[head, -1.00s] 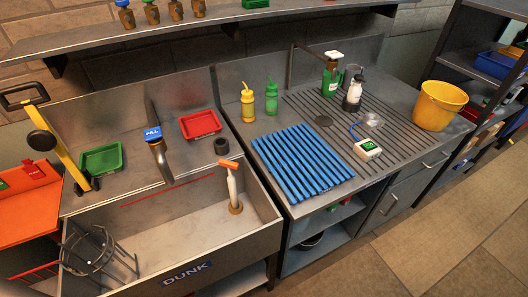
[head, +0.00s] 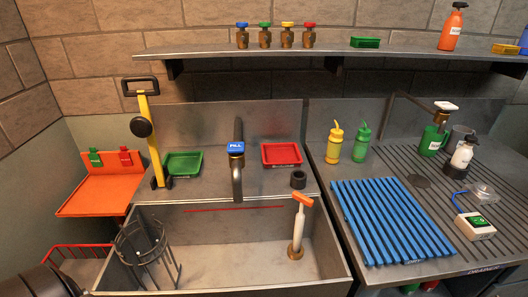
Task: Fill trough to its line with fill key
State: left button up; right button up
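The trough (head: 215,276) is a grey metal basin labelled DUNK in the earlier view. A red line (head: 235,208) runs along its inner back wall. I cannot make out water in it. The blue fill key (head: 236,148), marked FILL, sits on top of the dark tap (head: 237,178), whose spout hangs over the trough's back edge. No gripper shows in the head view, though a dark part that looks like my arm shows at the bottom left corner.
A black wire cage and a white plunger-like tool with an orange handle (head: 302,200) stand in the trough. Green (head: 182,165) and red (head: 282,154) trays flank the tap. A yellow lever stand (head: 152,140) rises at left. A blue slatted mat (head: 392,222) lies right.

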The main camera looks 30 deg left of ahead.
aim_at(235, 147)
jog(key=u, duration=1.25)
